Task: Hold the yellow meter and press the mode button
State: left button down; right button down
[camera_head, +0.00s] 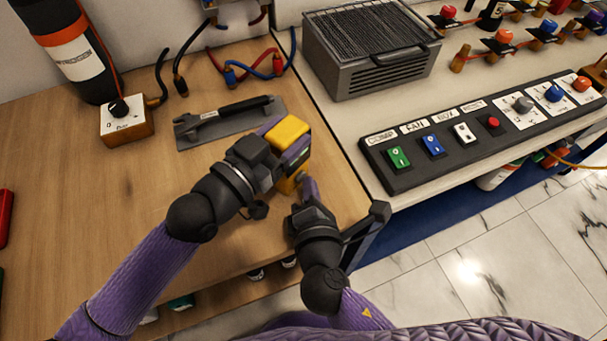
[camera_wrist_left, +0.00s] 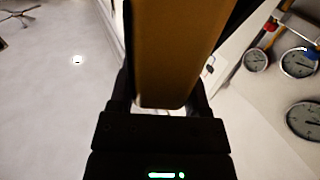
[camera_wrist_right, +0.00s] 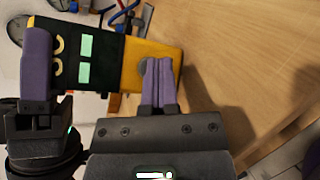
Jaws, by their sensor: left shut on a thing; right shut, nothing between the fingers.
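The yellow meter (camera_head: 290,131) is held up above the front edge of the wooden bench. My left gripper (camera_head: 285,148) is shut around it; its body fills the middle of the left wrist view (camera_wrist_left: 175,55). In the right wrist view the meter (camera_wrist_right: 118,62) shows a dark face with two green displays and yellow markings, and a yellow end. My right gripper (camera_head: 306,184) is shut and empty, its fingertips at the yellow end. A grey round button (camera_wrist_right: 146,72) is partly hidden behind these fingertips; whether they touch it I cannot tell.
A flat grey tool with a black handle (camera_head: 228,119) lies behind the meter. A white-faced dial box (camera_head: 127,119) and a black cylinder (camera_head: 75,55) stand left. A switch panel (camera_head: 480,130) and a grey grille box (camera_head: 370,50) are right. The left bench middle is clear.

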jog(key=shift+s+d, duration=0.5)
jog(key=shift+s, duration=0.05)
jog(key=shift+s+d, duration=1.75)
jog(key=shift+d, duration=0.05)
pick_arm(q)
grip_release()
jog(key=shift+s, duration=0.1)
